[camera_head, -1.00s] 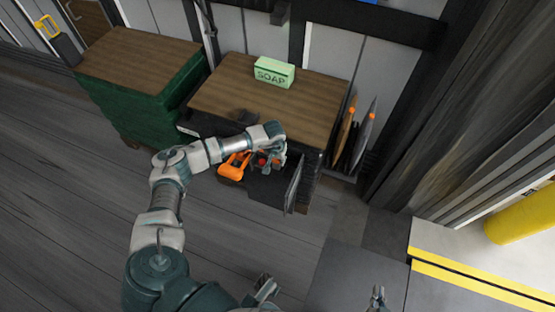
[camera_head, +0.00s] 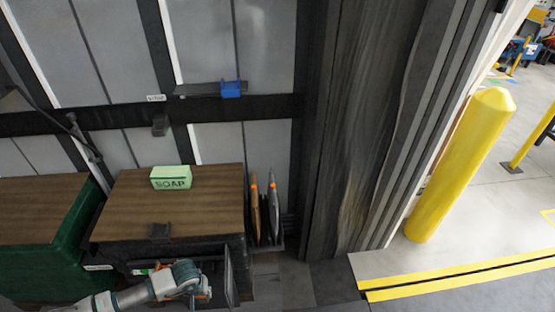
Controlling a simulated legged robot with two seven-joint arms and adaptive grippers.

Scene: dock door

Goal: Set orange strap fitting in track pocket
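My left gripper (camera_head: 192,285) is low in the view, at the open drawer (camera_head: 231,276) of the wood-topped cabinet. A little orange (camera_head: 206,292) shows beside its fingers. I cannot tell whether this is the strap fitting or whether the fingers hold it. A black track (camera_head: 60,122) runs across the grey wall above. A dark block (camera_head: 160,126) sits on it, and a blue fitting (camera_head: 230,89) sits on a thin dark ledge just above it. I cannot make out which pocket is empty. My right gripper is out of view.
A green soap box (camera_head: 171,178) stands on the wooden cabinet top (camera_head: 200,215). A green cabinet (camera_head: 40,262) is at left. Upright boards with orange marks (camera_head: 272,205) stand in a rack at right. A yellow post (camera_head: 462,165) stands beyond the doorway.

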